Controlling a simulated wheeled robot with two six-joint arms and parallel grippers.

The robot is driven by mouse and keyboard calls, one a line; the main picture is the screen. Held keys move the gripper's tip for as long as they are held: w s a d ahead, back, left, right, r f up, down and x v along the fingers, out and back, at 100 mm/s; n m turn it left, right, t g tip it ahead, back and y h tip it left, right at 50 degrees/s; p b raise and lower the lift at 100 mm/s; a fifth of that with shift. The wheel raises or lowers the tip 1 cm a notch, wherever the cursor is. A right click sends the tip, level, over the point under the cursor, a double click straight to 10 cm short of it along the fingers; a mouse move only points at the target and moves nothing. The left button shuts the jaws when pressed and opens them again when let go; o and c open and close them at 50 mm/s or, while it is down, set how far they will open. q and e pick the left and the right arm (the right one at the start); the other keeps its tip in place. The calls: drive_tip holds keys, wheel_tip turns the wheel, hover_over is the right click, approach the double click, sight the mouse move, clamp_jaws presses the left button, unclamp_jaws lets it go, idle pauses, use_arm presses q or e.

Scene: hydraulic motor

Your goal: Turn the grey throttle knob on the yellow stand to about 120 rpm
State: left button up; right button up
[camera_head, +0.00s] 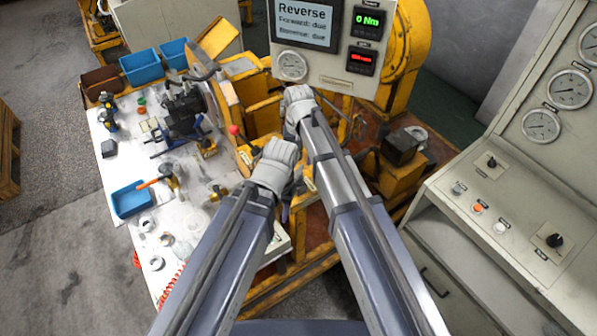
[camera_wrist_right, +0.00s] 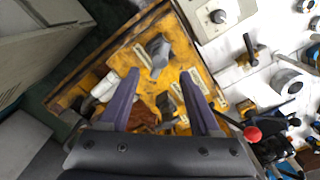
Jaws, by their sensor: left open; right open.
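The grey throttle knob (camera_wrist_right: 158,50) stands on a yellow stand (camera_wrist_right: 133,52) in the right wrist view. It lies just past and between the fingertips of my right gripper (camera_wrist_right: 160,72), apparently untouched; the gap in depth is hard to judge. The right gripper is open and empty. In the head view my right gripper (camera_head: 298,104) is over the middle of the yellow machinery, its fingers and the knob hidden by the arm. My left gripper (camera_head: 275,166) is lower, near the bench's right edge; it is open, its fingers mostly hidden. A red readout (camera_head: 361,62) is too small to read.
A screen (camera_head: 303,22) reads "Reverse", with a green "0 Nm" readout (camera_head: 367,20) beside it. A white bench (camera_head: 195,190) with tools and blue bins is left. A grey console (camera_head: 520,205) with gauges is right. A red ball-topped lever (camera_wrist_right: 252,134) stands right of my right fingers.

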sight(298, 171)
wheel_tip(298, 171, down, 6)
drive_tip(key=b, duration=0.5)
drive_tip(key=shift+f, duration=0.15)
clamp_jaws()
idle(0.3)
